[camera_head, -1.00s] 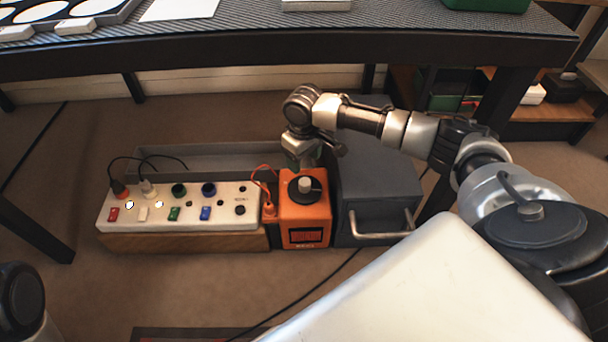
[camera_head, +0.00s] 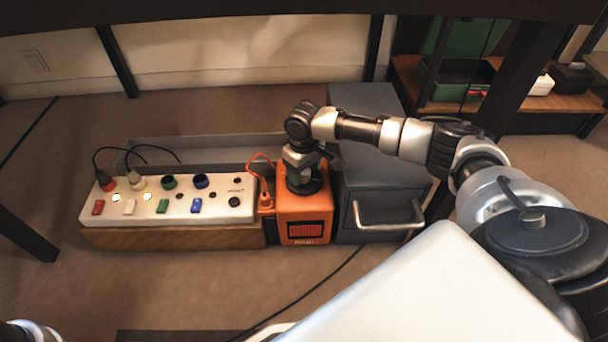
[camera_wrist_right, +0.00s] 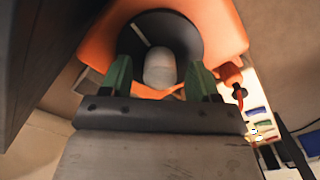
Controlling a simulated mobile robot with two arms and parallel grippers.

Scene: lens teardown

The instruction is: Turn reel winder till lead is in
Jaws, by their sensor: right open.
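The orange winder box (camera_head: 303,227) with a red display on its front stands between the white switch panel and a dark grey box. In the right wrist view its top (camera_wrist_right: 215,25) carries a black disc (camera_wrist_right: 185,35) with a white mark and a pale knob (camera_wrist_right: 160,65). My right gripper (camera_head: 303,186) is right over the box top and hides the knob in the head view. In the right wrist view its green fingers (camera_wrist_right: 159,72) are open, one on each side of the knob; contact cannot be told. An orange-red lead (camera_head: 262,157) loops beside the box.
The white panel (camera_head: 222,211) with coloured switches and sockets stands left on a wooden base. A dark grey box (camera_head: 365,120) with a handle stands close on the right. A black cable (camera_head: 310,295) crosses the floor. A table edge (camera_head: 250,12) hangs above.

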